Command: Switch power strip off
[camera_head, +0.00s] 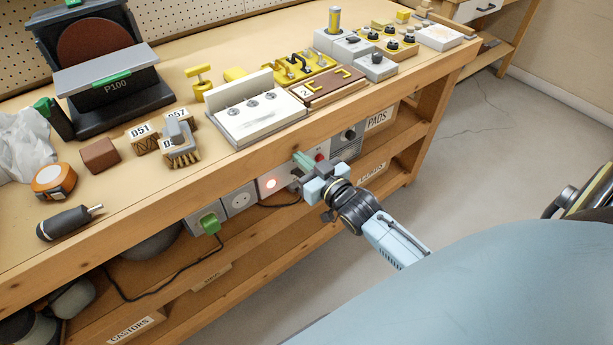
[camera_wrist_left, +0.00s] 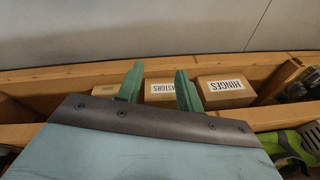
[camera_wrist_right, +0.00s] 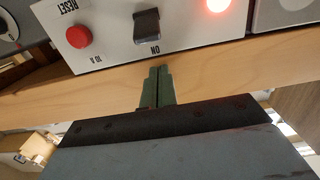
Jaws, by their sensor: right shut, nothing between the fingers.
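The power strip (camera_head: 240,200) is a row of grey and white panels along the bench's front edge. It has sockets, a glowing red light (camera_wrist_right: 217,5) and a red reset button (camera_wrist_right: 79,36). A black rocker switch (camera_wrist_right: 147,26) sits between light and button in the right wrist view, above a label reading ON. My right gripper (camera_wrist_right: 160,72) is shut and empty, its green fingertips just short of the panel, below the switch in that view. In the head view my right gripper (camera_head: 303,162) hides the switch. My left gripper (camera_wrist_left: 158,82) is open and empty.
A green plug (camera_head: 211,225) with a black cord sits in a left socket. A wooden ledge (camera_wrist_right: 225,62) runs along the panel. Labelled boxes, including HINGES (camera_wrist_left: 226,90), stand on shelves. Tools and fixtures crowd the bench top (camera_head: 225,58).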

